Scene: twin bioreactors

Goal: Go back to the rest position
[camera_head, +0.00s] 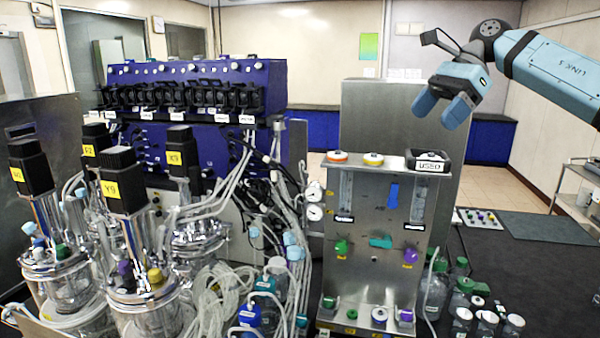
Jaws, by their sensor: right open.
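My right gripper (442,108) is at the upper right, its arm coming in from the right edge. Its two blue fingers are apart and point down and to the left, with nothing between them. It hangs above and slightly right of the steel gas panel (364,290), apart from it as far as I can tell. A dark box labelled "USED" (428,162) sits on the top right of that panel, below the gripper. My left gripper does not show.
Several glass bioreactors with black motors (120,180) stand at the left among tangled tubing. A blue pump cabinet (190,72) is behind them. Small bottles (487,322) crowd the dark bench right of the panel. A dark mat (548,228) lies clear at the right.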

